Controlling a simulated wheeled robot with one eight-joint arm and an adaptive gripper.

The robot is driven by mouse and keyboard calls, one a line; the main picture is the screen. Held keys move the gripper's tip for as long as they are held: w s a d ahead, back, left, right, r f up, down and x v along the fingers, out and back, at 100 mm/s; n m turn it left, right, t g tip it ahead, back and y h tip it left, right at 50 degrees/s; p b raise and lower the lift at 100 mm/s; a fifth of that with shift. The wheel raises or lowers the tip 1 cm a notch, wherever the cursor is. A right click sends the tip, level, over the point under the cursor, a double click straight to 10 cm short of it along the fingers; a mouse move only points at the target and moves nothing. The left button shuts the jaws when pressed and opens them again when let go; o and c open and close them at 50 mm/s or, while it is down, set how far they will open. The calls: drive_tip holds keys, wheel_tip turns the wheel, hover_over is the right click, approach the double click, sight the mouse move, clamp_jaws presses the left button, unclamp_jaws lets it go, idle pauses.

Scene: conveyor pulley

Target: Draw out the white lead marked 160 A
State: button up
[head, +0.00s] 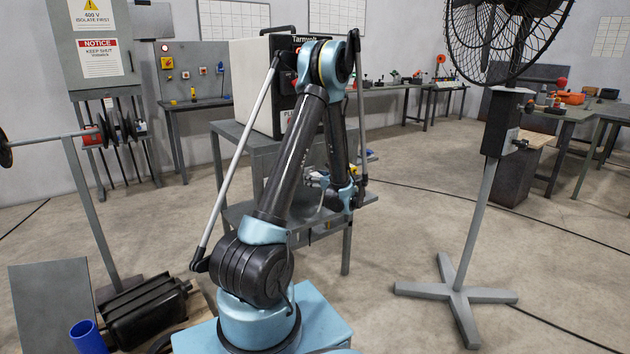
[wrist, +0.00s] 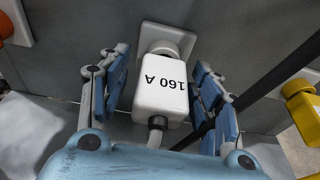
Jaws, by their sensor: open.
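The white lead's plug (wrist: 162,98), marked 160 A, shows upside down in the wrist view. Its far end sits at a round pale socket fitting (wrist: 163,45) on a grey panel, and its grey cable leaves the near end. My gripper (wrist: 160,68) is open, with one blue-padded finger on each side of the plug. Gaps show between both fingers and the plug, so it is not gripped. In the head view my gripper (head: 340,196) is low by the grey stand, partly hidden by my arm, and I cannot make out the plug there.
In the wrist view a yellow connector (wrist: 300,102) is at the right and an orange fitting (wrist: 17,22) at the upper left. A dark bar crosses right of my gripper.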

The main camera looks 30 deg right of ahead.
clamp_jaws()
drive_tip(key=shift+s, duration=0.6)
idle(0.7)
drive_tip(key=shift+s+f, duration=0.1)
drive_tip(key=shift+s, duration=0.05)
